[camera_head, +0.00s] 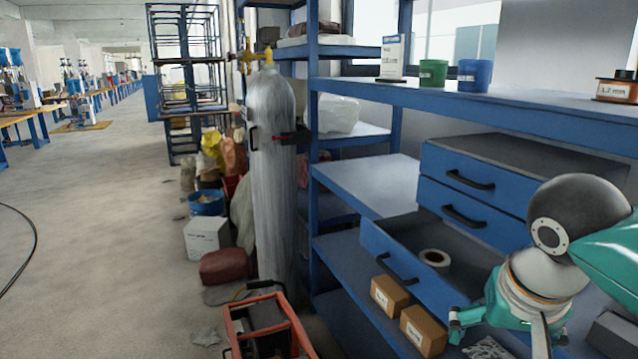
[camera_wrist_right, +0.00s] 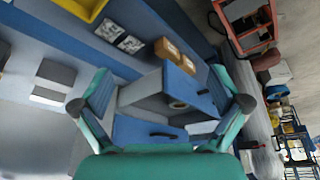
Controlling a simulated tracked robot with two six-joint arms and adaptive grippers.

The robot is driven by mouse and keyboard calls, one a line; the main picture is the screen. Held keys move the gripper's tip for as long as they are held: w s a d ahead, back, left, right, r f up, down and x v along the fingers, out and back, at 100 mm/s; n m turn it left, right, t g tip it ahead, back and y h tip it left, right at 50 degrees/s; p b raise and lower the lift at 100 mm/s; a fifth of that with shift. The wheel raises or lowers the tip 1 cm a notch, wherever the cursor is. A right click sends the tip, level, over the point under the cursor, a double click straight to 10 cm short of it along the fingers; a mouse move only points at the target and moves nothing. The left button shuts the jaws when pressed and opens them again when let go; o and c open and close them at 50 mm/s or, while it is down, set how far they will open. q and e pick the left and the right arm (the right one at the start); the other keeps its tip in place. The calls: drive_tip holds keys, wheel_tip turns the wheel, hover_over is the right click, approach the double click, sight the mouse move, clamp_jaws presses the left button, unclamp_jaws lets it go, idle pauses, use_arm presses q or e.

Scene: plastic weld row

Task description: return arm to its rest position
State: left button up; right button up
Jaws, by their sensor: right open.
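My right gripper (camera_head: 498,332) is at the lower right of the head view, in front of the shelf, with its teal fingers spread. In the right wrist view the two fingers (camera_wrist_right: 160,104) stand wide apart with nothing held between them. Beyond them is the open drawer (camera_head: 382,248) of the blue cabinet, which also shows in the right wrist view (camera_wrist_right: 140,92). A pale ring-shaped roll (camera_head: 424,257) lies in the drawer, away from the fingers. My left gripper is not in view.
Two small cardboard boxes (camera_head: 388,296) sit on the shelf beside the gripper. Two closed drawers (camera_head: 470,180) are above the open one. A gas cylinder (camera_head: 272,170) stands left of the blue shelving (camera_head: 313,110). The floor farther left is mostly clear.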

drive_tip(key=w+a+f+n+g+y+p, duration=0.15)
drive_tip(key=a+f, duration=0.25)
drive_tip(key=f, duration=0.8)
drive_tip(key=w+a+f+n+g+y+p, duration=0.1)
drive_tip(key=w+a+f+n+y+p, duration=0.3)
drive_tip(key=f, duration=0.8)
drive_tip(key=s+a+f+m+p, duration=0.3)
drive_tip(key=s+f+m+p, duration=0.1)
drive_tip(key=s+f, duration=1.3)
drive_tip(key=shift+f+g, duration=0.45)
drive_tip(key=shift+f, duration=0.05)
drive_tip(key=shift+s, duration=0.1)
